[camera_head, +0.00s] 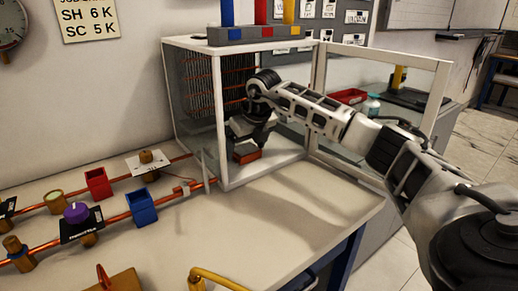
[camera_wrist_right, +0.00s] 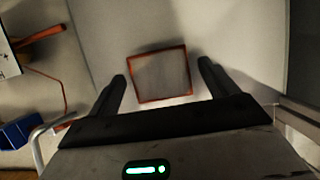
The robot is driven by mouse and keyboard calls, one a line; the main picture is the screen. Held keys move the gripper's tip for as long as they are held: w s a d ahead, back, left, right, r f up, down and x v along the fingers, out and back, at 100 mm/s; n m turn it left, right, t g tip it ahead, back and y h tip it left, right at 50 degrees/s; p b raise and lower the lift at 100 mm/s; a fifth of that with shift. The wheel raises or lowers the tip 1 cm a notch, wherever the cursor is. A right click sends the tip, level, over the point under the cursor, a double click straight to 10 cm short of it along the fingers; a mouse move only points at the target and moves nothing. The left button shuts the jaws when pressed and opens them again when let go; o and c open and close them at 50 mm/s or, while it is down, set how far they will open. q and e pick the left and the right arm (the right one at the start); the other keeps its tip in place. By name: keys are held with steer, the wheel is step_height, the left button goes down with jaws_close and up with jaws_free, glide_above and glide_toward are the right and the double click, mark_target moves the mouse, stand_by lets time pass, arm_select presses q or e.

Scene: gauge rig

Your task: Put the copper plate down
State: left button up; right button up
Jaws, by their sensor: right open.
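The copper plate (camera_head: 247,156) is inside the glass-walled cabinet (camera_head: 196,118), low under my right gripper (camera_head: 246,148). In the right wrist view the copper plate (camera_wrist_right: 160,74) is a square with a copper-orange rim and a greyish face, above or on a pale floor. The fingers of my right gripper (camera_wrist_right: 162,75) are spread, one on each side of the plate, with gaps between them and its edges. I cannot tell whether the plate rests fully on the floor. My left gripper is not in view.
The cabinet door (camera_head: 372,105) stands open on the right, with my right arm reaching in past it. A coil (camera_head: 233,80) lines the cabinet's back. Copper pipes, a red box (camera_head: 98,184) and a blue box (camera_head: 141,207) are on the left. The front bench (camera_head: 290,225) is mostly clear.

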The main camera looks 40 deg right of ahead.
mark_target(251, 153)
steer(key=v, duration=0.5)
steer(key=shift+r, duration=0.1)
arm_select(q)
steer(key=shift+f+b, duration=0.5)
steer(key=shift+b, duration=0.7)
arm_select(e)
steer(key=s+a, duration=0.1)
steer(key=s, duration=1)
steer(key=shift+s+a+f, duration=0.15)
steer(key=shift+s+f, duration=0.1)
steer(key=shift+s, duration=0.15)
